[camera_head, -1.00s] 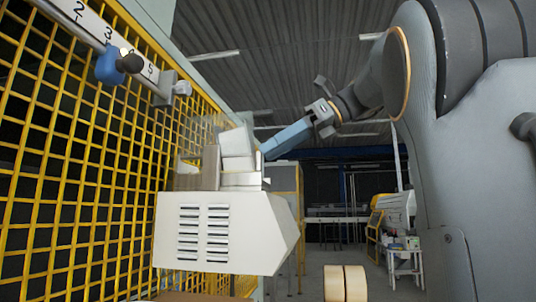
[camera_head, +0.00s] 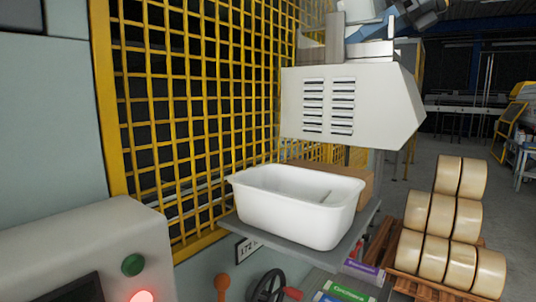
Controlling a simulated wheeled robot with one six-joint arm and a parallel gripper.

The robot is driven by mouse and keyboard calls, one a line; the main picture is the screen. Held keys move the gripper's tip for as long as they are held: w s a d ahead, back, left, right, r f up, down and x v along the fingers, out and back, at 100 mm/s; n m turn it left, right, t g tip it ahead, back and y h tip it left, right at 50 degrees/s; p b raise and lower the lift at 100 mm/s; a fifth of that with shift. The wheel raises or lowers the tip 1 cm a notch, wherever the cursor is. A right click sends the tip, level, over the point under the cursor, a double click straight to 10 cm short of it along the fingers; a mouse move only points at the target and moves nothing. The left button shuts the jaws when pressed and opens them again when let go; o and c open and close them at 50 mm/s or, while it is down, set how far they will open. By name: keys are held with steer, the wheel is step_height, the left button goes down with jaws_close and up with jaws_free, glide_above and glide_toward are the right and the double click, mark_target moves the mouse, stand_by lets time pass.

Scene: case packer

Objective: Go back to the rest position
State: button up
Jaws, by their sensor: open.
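Only a small dark grey and blue part of my arm shows at the top edge of the head view, right of centre. It is above and behind the top of the white louvred machine head (camera_head: 352,105). Most of the arm is cut off by the frame. I cannot make out my gripper's jaws, and nothing held in them can be seen.
A white tub (camera_head: 300,215) stands on a grey shelf (camera_head: 345,255) below the machine head, before a yellow mesh fence (camera_head: 190,110). A control box (camera_head: 90,240) with buttons is at lower left. Stacked tape rolls (camera_head: 437,225) stand at right. Open floor lies behind them.

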steer(key=shift+x, duration=0.85)
steer(key=shift+s+d+r+p, duration=0.1)
steer(key=shift+r+p, duration=0.3)
steer(key=shift+p, duration=0.2)
steer(key=shift+s+d+r+p, duration=0.1)
steer(key=shift+r+p, duration=0.3)
steer(key=shift+p, duration=0.2)
steer(key=shift+w+f, duration=0.1)
steer(key=shift+f, duration=0.1)
